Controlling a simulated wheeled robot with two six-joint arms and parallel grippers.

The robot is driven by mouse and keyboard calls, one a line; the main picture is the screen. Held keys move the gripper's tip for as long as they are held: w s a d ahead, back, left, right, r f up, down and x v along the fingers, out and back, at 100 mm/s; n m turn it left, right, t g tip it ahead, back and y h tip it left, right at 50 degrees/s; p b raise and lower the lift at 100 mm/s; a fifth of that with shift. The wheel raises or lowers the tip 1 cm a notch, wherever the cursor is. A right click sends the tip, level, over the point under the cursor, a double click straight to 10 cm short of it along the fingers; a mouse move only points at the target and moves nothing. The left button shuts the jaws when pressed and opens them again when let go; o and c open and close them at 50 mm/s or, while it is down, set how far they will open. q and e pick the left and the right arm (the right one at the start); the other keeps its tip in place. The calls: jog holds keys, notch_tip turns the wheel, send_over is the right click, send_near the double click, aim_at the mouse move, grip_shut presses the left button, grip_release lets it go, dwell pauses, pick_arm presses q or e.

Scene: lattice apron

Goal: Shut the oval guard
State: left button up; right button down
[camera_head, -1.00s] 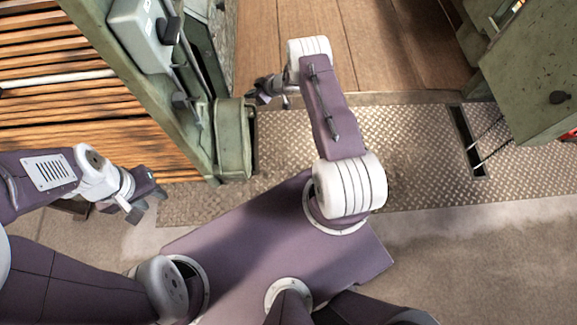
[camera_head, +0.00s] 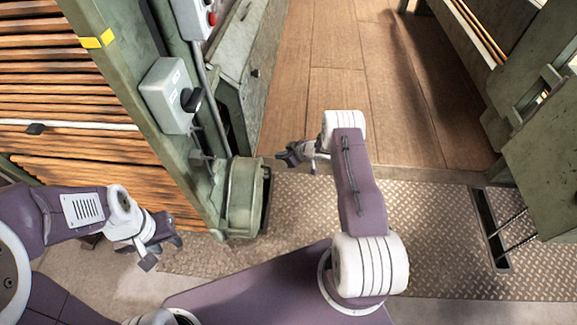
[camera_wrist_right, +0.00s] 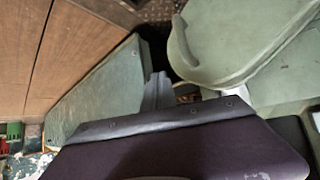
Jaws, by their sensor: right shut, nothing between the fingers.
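The oval guard (camera_head: 245,198) looks like a green, round-ended metal cover at the foot of the green post, with a dark gap along its right side. In the right wrist view its curved rim (camera_wrist_right: 215,75) fills the upper right; how far it stands open is hard to tell. My right gripper (camera_head: 283,157) is shut and empty, just right of the guard's top in the head view. In the right wrist view its fingertips (camera_wrist_right: 158,78) are left of the rim, seemingly apart from it. My left gripper (camera_head: 165,252) is open and empty, left of the guard.
A green post (camera_head: 130,85) carries a grey switch box (camera_head: 168,95) with a black knob. A green panel (camera_head: 238,65) stands behind the guard. Wood floor (camera_head: 340,100) and tread plate (camera_head: 430,225) lie clear to the right. A green cabinet (camera_head: 545,170) stands far right.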

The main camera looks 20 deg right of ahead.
jog(key=s+d+r+p, duration=0.2)
jog(key=d+r, duration=0.3)
jog(key=r, duration=0.1)
jog(key=shift+s+p, duration=0.35)
jog(key=shift+a, duration=0.1)
